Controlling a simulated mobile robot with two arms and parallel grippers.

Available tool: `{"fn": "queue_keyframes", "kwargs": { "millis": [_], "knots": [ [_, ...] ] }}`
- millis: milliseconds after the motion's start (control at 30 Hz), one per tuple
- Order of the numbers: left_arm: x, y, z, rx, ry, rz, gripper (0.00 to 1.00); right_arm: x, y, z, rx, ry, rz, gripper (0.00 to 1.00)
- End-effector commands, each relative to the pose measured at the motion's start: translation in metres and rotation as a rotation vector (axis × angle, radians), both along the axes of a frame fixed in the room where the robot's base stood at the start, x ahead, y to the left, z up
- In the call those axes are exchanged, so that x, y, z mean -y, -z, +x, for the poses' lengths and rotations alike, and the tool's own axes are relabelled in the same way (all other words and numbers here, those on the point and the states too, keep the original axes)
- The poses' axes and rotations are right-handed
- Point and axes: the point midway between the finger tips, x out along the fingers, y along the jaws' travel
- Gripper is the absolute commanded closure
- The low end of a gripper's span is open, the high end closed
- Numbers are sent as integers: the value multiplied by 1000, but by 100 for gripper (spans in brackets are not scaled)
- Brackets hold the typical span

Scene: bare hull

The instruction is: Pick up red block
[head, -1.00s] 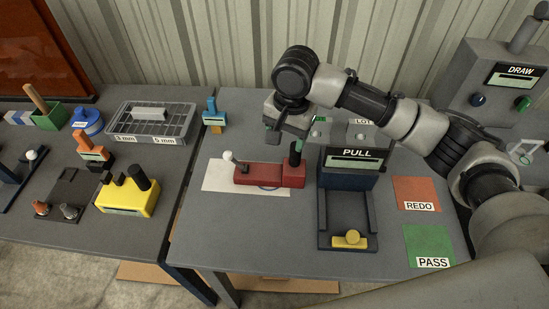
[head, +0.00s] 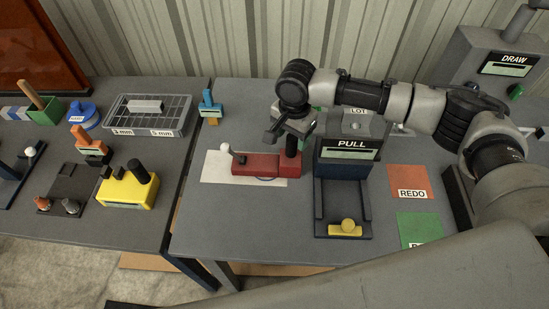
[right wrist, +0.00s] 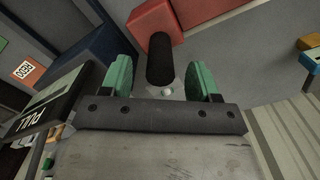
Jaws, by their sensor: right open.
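The red block (head: 255,166) lies on the near table, partly on a white sheet. A black upright peg (head: 292,146) stands at its right end and a small lever with a round knob at its left end. My right gripper (head: 287,131) hangs at the peg end, open. In the right wrist view, the black peg (right wrist: 160,58) shows between the green finger pads of the gripper (right wrist: 163,80), with a gap on each side. Part of the red block (right wrist: 152,18) shows beyond it. My left gripper is not in view.
The PULL unit (head: 347,158) stands close to the right of the block, with a yellow knob (head: 347,226) at its front. REDO (head: 408,181) and PASS mats lie further right. A blue tool (head: 210,104) stands behind left. The table front left is clear.

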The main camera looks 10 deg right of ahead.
Motion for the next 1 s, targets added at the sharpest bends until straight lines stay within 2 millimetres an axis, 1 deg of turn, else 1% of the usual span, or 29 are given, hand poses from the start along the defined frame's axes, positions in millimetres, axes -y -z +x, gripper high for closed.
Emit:
{"fn": "queue_keyframes", "kwargs": {
  "millis": [100,333,367,733,767,1000],
  "knots": [
    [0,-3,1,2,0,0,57,0,10,0,-1,-1,-1,39],
    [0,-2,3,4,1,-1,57,0,12,0,0,-1,0,39],
    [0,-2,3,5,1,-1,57,0,12,0,0,-2,0,42],
    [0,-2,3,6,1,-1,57,-1,12,0,0,-1,0,99],
    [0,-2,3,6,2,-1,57,0,12,0,0,-1,0,100],
    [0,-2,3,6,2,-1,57,-1,11,1,2,-1,2,100]
  ]
}}
